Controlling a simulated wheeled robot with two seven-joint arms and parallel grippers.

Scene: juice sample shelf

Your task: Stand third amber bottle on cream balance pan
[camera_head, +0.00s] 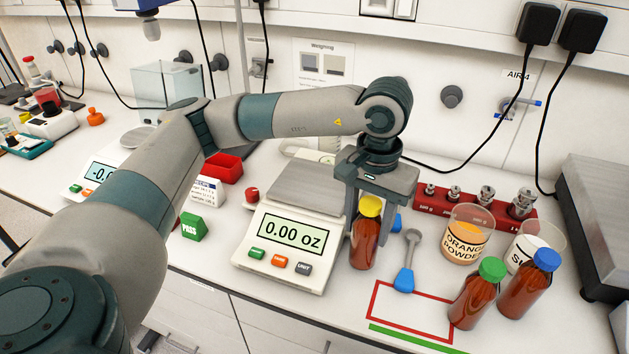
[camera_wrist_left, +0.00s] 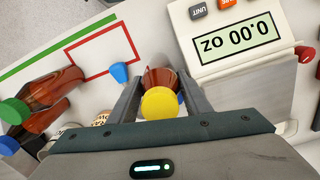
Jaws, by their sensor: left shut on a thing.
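An amber bottle with a yellow cap (camera_head: 364,243) stands upright just right of the cream balance (camera_head: 280,247). My left gripper (camera_head: 367,229) points down over it and is shut on it, a finger on each side. The wrist view shows the yellow cap (camera_wrist_left: 160,103) between the fingers. I cannot tell whether the bottle's base touches the bench. The balance's grey pan (camera_head: 309,189) is bare and its display reads 0.00 OZ. Two more amber bottles stand at the right front, one green-capped (camera_head: 474,298), one blue-capped (camera_head: 526,288). My right gripper is out of view.
A blue-tipped grey scoop (camera_head: 405,272) lies right of the held bottle, near a red-outlined rectangle (camera_head: 373,301). An orange powder beaker (camera_head: 465,238) and a red weight block (camera_head: 430,200) stand behind. A second balance (camera_head: 98,172) stands left, beyond my arm.

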